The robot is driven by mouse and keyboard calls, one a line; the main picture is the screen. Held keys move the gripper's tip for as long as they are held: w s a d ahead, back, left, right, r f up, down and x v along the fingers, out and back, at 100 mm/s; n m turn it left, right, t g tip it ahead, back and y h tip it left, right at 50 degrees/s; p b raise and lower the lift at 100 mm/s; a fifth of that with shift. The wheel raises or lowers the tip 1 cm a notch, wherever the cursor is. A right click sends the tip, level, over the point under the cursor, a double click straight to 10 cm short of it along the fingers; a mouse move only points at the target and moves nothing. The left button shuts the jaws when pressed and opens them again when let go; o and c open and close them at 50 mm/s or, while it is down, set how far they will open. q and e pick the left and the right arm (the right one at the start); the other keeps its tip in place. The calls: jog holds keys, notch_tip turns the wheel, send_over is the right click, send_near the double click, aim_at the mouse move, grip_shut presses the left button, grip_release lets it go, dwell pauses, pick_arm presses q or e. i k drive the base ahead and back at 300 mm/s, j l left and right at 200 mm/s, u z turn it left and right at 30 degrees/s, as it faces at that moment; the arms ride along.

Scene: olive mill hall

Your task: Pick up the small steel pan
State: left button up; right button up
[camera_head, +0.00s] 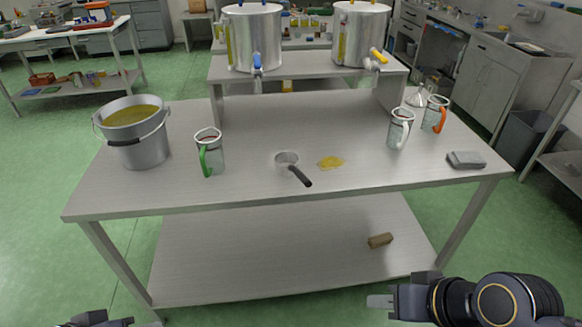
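The small steel pan (286,158) sits on the steel table (250,190), near the middle of its front half. Its dark handle (300,176) points toward me and to the right. My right gripper (380,301) is at the bottom right, in front of the table and apart from the pan. Its pale fingertips point left; I cannot tell whether they are apart. My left gripper (128,322) barely shows at the bottom left edge, mostly cut off, so its opening cannot be judged. Neither gripper touches the pan.
A yellow spill (331,162) lies just right of the pan. A green-handled jug (209,152) and a bucket (136,135) stand left. A white-handled jug (399,130), an orange-handled jug (435,113) and a grey cloth (466,160) are right. Two steel tanks (252,38) stand behind on a riser.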

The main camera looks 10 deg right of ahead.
aim_at(286, 162)
jog(key=i+l, duration=0.9)
jog(key=l, duration=0.2)
jog(key=i+l+u, duration=0.15)
jog(key=u, duration=1.5)
